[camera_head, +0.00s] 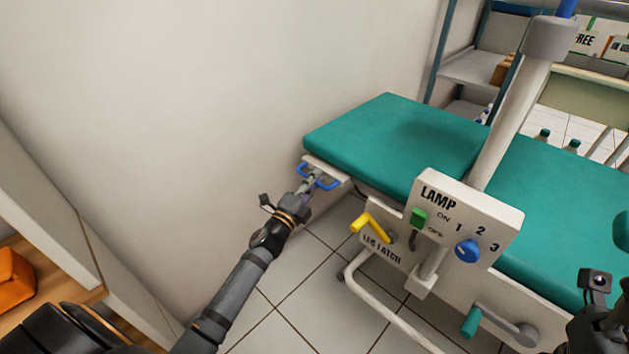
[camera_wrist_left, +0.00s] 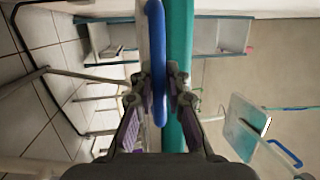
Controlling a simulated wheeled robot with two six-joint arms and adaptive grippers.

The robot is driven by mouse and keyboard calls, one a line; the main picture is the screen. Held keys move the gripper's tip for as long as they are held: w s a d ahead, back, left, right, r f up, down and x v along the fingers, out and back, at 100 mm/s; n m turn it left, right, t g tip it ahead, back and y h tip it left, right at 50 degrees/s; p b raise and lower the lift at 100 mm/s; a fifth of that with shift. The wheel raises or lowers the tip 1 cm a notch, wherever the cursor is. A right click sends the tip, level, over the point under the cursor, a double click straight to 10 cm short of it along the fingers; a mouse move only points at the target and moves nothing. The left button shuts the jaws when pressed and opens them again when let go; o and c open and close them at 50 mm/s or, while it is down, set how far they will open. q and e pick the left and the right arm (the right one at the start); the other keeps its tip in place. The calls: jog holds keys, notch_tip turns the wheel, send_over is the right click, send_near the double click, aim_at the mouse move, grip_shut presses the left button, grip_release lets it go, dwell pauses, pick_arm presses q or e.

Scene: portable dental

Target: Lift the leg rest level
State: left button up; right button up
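The leg rest (camera_head: 390,128) is the green padded section at the left end of the couch. It looks roughly in line with the seat pad (camera_head: 560,205). A blue handle (camera_head: 328,186) is on its end; in the left wrist view the handle (camera_wrist_left: 157,30) runs between the fingers. My left gripper (camera_head: 314,180) is closed around this handle, with a finger against each side. The yellow leg latch lever (camera_head: 372,226) sits on the couch side above the "LEG LATCH" label. My right arm shows only in part at the lower right; its fingers cannot be made out.
A lamp control box (camera_head: 465,215) with a green switch and blue knob stands on the near side, below the lamp pole (camera_head: 510,125). A crank (camera_head: 495,325) juts out lower right. A wall is behind; tiled floor (camera_head: 300,290) is clear.

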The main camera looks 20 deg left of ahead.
pick_arm(q)
jog(key=o, duration=0.4)
jog(key=shift+r, duration=0.35)
jog(key=shift+f, duration=0.1)
jog(key=shift+s+f, duration=0.15)
jog(key=shift+s, duration=0.25)
jog(key=v, duration=1.1)
jog(key=shift+s, duration=0.15)
